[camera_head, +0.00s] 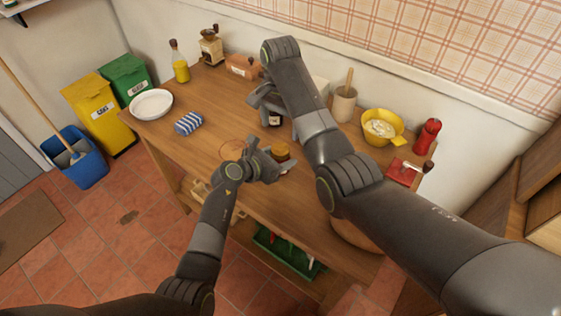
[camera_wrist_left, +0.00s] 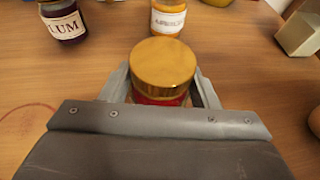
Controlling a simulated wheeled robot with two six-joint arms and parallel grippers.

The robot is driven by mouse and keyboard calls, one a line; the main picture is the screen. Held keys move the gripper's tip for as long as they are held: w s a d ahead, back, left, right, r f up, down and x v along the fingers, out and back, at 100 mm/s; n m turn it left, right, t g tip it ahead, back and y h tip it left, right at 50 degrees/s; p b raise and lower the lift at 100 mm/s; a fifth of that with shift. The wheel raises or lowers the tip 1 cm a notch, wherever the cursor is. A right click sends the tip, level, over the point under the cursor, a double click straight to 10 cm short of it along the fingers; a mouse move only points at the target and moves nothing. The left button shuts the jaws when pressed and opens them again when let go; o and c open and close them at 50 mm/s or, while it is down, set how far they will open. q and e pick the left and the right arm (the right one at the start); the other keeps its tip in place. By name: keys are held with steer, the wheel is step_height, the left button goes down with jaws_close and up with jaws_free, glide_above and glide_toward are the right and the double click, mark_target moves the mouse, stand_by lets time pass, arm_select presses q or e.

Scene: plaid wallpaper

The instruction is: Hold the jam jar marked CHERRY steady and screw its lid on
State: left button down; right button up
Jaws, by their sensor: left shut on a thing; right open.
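A jar with a gold lid (camera_wrist_left: 163,65) on top stands between the fingers of my left gripper (camera_head: 274,160). Red contents (camera_wrist_left: 160,99) show just under the lid; its label is hidden, so I cannot read CHERRY. The lid looks level, but I cannot tell whether it is screwed tight. The lid also shows in the head view (camera_head: 281,150). My left gripper is shut on this jar low at the table. My right gripper (camera_head: 268,100) is open, farther back over the table, near a dark labelled jar (camera_head: 275,119) and apart from the gold lid.
In the left wrist view, a dark jar with a label ending in UM (camera_wrist_left: 65,22) and an orange jar (camera_wrist_left: 168,18) stand beyond. A striped blue cloth (camera_head: 189,123), white plate (camera_head: 151,104), yellow bowl (camera_head: 380,115) and utensil crock (camera_head: 344,104) surround the work area. The table's left middle is clear.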

arm_select(q)
steer(key=shift+c, duration=2.1)
jaws_free()
steer(key=v, duration=1.7)
steer(key=shift+a, duration=0.2)
steer(key=shift+s+r, duration=0.1)
